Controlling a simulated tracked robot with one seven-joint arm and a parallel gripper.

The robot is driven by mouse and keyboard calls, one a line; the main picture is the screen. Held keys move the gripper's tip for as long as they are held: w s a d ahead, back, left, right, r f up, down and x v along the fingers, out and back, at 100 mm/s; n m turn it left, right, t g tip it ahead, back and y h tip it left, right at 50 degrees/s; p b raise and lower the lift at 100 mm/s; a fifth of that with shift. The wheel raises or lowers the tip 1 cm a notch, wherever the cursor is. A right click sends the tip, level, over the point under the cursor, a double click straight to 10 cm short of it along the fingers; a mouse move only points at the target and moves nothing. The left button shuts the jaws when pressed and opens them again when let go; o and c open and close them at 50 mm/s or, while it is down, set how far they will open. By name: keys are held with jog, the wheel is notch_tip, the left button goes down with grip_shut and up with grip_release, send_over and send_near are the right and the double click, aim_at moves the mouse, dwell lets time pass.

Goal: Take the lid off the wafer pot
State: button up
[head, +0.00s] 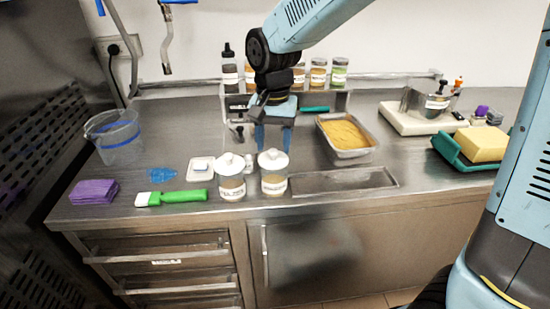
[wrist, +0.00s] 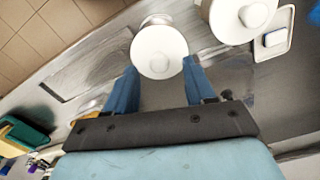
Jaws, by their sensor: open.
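Two clear pots with white knobbed lids stand side by side at the counter's front: a left pot (head: 232,184) and a right pot (head: 273,181). Their labels are too small to read, so I cannot tell which is the wafer pot. Both lids are on. My gripper (head: 273,143) is open and points down, just behind the right pot. In the wrist view the right pot's round lid (wrist: 160,50) lies just beyond and between my blue fingertips (wrist: 160,65), with nothing held. The left pot's lid (wrist: 240,14) is at the upper right there.
A small white tray (head: 200,177) and green-handled brush (head: 180,197) lie left of the pots. A metal pan of yellow food (head: 345,153) stands right behind. Bottles and jars (head: 318,75) line the back shelf. A recessed drain tray (head: 344,180) lies right of the pots.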

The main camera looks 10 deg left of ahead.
jog(key=shift+f, duration=0.65)
jog(key=shift+c, duration=0.3)
grip_shut()
